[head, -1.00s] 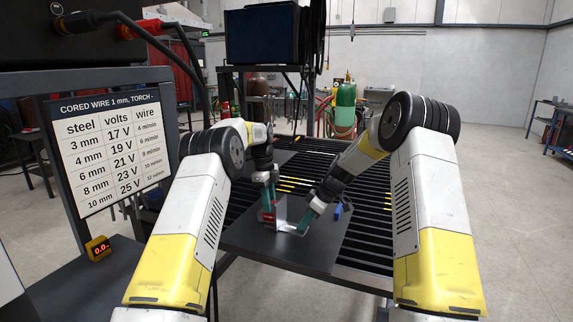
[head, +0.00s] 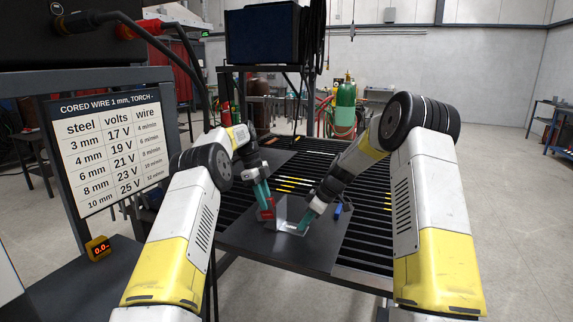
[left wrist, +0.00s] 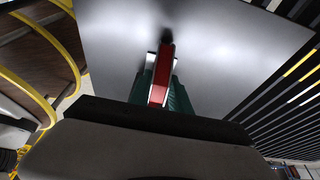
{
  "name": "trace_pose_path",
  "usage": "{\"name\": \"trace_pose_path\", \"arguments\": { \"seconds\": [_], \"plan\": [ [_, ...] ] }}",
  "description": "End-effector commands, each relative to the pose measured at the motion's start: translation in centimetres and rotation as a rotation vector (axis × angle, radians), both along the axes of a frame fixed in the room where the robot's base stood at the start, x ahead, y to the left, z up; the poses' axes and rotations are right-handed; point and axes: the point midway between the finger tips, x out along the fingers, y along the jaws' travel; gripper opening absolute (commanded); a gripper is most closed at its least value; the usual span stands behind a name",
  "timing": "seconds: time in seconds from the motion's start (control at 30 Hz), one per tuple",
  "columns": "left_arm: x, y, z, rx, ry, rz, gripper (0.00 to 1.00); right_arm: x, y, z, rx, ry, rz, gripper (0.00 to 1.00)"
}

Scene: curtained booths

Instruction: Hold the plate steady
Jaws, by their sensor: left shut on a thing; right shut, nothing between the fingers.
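My left gripper (head: 265,208) has green fingers and is shut on a red block (head: 267,214), just left of the upright plate. Whether the block touches the plate I cannot tell. In the left wrist view the red block (left wrist: 160,88) sits between the green fingers, over a broad grey surface. My right gripper (head: 303,226) is shut and empty, its tips low beside the flat piece; its contact is unclear.
A small blue item (head: 338,210) lies right of my right gripper. A sign with a table of values (head: 112,150) stands at left, above a small box with a red display (head: 98,248). Green gas cylinders (head: 345,108) stand behind.

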Motion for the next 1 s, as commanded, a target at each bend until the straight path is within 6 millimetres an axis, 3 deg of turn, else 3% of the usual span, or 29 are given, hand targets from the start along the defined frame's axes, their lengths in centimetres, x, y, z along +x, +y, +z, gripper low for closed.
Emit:
{"name": "trace_pose_path", "arguments": {
  "seconds": [0.03,0.57,1.0],
  "plan": [
    [0.1,0.1,0.0,-0.014,0.003,0.001,0.00,-0.4,-0.1,-0.6,-0.003,0.013,0.003,0.00],
    [0.2,0.4,0.1,-0.046,0.019,-0.001,0.00,-0.4,-0.1,-0.6,-0.003,0.013,0.003,0.00],
    [0.2,0.4,0.2,-0.047,0.017,0.000,0.00,-0.1,0.0,2.9,-0.001,0.002,0.002,0.00]
  ]
}}
